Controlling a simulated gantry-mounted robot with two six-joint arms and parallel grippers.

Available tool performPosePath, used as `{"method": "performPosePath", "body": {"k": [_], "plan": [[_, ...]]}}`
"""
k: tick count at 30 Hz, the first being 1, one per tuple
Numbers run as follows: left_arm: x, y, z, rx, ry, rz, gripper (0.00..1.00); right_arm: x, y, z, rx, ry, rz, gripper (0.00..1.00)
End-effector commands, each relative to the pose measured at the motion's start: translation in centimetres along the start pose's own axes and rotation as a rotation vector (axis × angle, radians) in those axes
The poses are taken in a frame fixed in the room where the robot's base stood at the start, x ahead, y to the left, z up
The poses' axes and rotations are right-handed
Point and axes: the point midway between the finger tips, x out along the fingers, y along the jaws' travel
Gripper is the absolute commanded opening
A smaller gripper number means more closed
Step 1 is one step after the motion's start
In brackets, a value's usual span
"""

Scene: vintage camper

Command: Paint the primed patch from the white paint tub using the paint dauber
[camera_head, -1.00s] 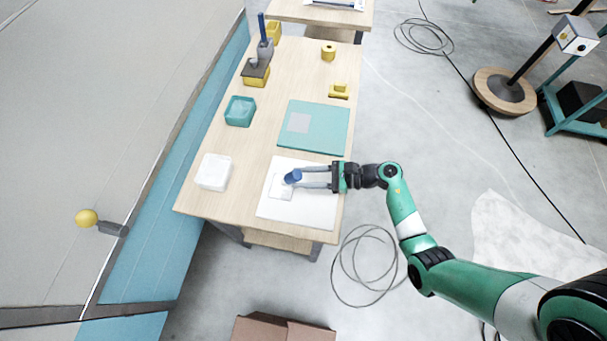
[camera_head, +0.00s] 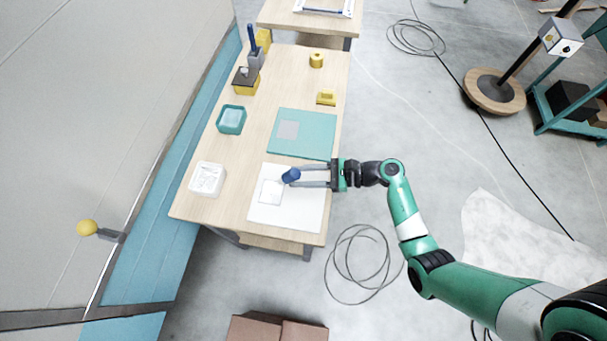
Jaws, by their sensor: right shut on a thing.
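My right gripper (camera_head: 303,180) is shut on the blue paint dauber (camera_head: 291,175) over the white panel. The dauber is at the upper right of a pale outlined square patch (camera_head: 270,193) on that panel (camera_head: 297,212). I cannot tell whether its tip touches the surface. The white paint tub (camera_head: 207,179) stands at the left edge of the table, left of the panel, with pale contents. A teal board (camera_head: 316,132) behind carries a grey square patch (camera_head: 288,129). Which patch is the primed one is not clear. My left gripper is not in view.
A teal tub (camera_head: 231,119) with light contents stands behind the white tub. Further back are a yellow block (camera_head: 245,80) with a dark top, a grey holder (camera_head: 255,57) with a blue handle, and small yellow items (camera_head: 326,98). The camper's wall (camera_head: 150,250) runs along the left.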

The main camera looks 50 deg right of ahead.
Motion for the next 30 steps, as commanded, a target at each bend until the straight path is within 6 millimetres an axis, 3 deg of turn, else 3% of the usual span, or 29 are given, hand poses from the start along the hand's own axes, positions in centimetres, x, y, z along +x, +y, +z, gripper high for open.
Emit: {"method": "performPosePath", "body": {"k": [6, 30], "plan": [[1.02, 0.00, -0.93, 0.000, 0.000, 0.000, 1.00, -0.05, -0.02, 1.73, -0.003, -0.001, 0.007, 0.00], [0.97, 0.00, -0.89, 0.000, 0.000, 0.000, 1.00, -0.01, -0.01, 1.70, -0.002, -0.001, 0.008, 0.00]]}}
